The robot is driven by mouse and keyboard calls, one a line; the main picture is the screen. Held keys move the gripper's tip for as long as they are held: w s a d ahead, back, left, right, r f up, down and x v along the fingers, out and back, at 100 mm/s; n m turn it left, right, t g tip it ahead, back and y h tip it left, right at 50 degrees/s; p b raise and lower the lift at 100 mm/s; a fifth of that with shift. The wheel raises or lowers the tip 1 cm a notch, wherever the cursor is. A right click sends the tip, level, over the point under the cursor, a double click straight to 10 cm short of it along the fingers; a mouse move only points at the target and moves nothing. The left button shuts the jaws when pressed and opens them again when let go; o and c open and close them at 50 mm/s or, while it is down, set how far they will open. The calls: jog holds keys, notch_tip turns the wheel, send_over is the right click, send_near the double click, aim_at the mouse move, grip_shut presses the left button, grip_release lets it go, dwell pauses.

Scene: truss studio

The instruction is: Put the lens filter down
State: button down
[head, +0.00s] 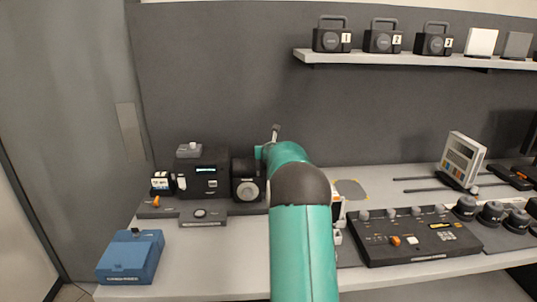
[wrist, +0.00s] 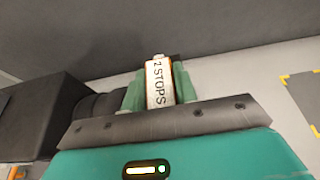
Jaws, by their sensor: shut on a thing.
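The lens filter (wrist: 158,84) shows in the wrist view as a small white piece with an orange edge, marked "2 STOPS". My gripper (wrist: 155,92) is shut on it, with a pale green finger on each side. The filter stands out beyond the fingers, with the dark wall behind it. In the head view my own teal arm hides the gripper and the filter. A grey marked patch (head: 352,189) lies on the table right of my arm; its yellow corner marks show in the wrist view (wrist: 307,92), to the right of the gripper.
A black camera (head: 203,172) stands on a dark base left of my arm, with a blue box (head: 131,256) in front. A black control panel (head: 415,236) lies at the right. A colour chart (head: 463,158) stands behind it. A shelf (head: 420,58) with several black blocks hangs above.

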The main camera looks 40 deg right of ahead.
jog(key=shift+f, duration=0.4)
jog(key=c, duration=1.1)
grip_release()
